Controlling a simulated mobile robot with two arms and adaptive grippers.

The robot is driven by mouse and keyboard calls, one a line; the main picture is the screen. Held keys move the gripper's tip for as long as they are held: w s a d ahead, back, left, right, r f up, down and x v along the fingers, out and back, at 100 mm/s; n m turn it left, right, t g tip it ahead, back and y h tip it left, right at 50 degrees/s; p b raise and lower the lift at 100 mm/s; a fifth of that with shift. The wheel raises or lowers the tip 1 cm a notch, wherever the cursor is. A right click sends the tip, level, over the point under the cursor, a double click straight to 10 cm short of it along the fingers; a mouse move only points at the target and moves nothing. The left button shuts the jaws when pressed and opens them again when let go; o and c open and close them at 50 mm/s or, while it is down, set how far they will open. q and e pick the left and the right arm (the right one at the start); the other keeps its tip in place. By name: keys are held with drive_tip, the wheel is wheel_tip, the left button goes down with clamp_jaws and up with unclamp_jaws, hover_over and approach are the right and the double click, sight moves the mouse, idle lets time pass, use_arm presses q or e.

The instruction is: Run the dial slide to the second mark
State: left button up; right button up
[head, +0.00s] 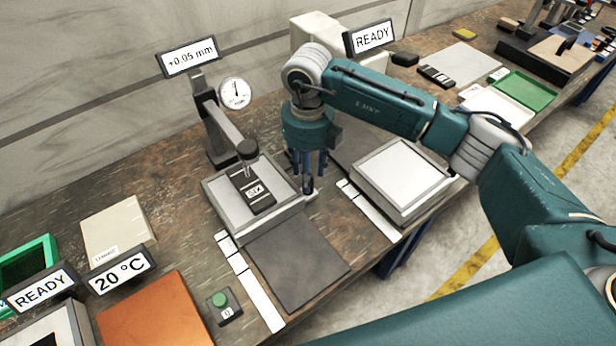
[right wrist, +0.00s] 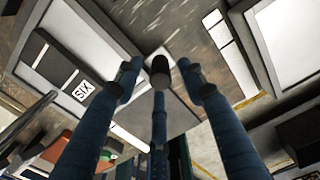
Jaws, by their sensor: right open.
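The dial gauge (head: 235,93) hangs on a dark stand (head: 222,125) under a "+0.05 mm" sign. Below its arm is a grey slide plate (head: 222,205) carrying a dark block with a "SIX"-like label (head: 254,191). The block also shows in the right wrist view (right wrist: 62,68). A small dark knob (right wrist: 160,70) stands at the plate's right corner. My right gripper (head: 307,184) points down over this knob. In the right wrist view its open fingers (right wrist: 158,80) are around the knob, with gaps at the sides. My left gripper is out of view.
White marked strips run in front of the plate (head: 247,285) and to its right (head: 370,212). A dark mat (head: 298,262) lies in front. A second pale plate (head: 400,178) is at right. A green-button box (head: 222,303) and an orange sheet (head: 155,312) lie at front left.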

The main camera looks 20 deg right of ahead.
wheel_tip(320, 180, up, 9)
idle(0.3)
idle(0.5)
